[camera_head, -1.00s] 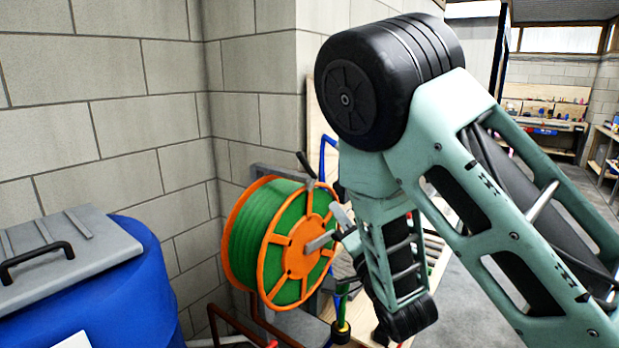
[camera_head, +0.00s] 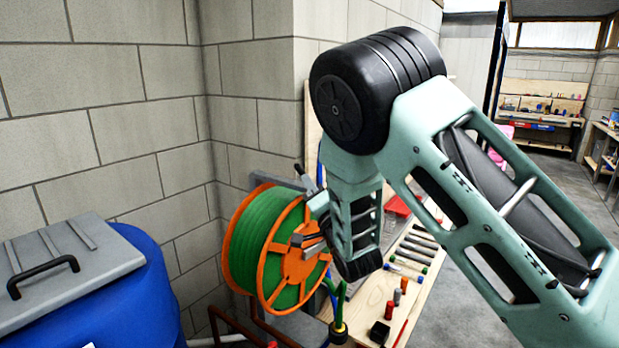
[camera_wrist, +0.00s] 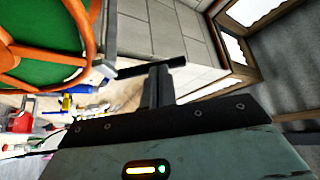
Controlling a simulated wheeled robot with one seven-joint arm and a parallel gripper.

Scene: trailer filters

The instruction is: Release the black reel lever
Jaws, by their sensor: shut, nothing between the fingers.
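The black reel lever (camera_wrist: 130,71) shows in the wrist view as a thin dark bar across the tips of my gripper (camera_wrist: 158,80). The fingers are together, with nothing between them. They overlap the bar in the picture; I cannot tell whether they touch it. In the head view the lever (camera_head: 319,173) is a small dark stick above the right side of the green hose reel (camera_head: 255,235). The reel's orange frame is close at upper left in the wrist view.
A blue barrel (camera_head: 130,300) with a grey lid (camera_head: 75,255) stands at the left. A workbench with several small tools (camera_head: 390,305) lies below and right of my wrist. A block wall (camera_head: 130,110) is behind the reel. Open floor (camera_head: 560,180) is at the right.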

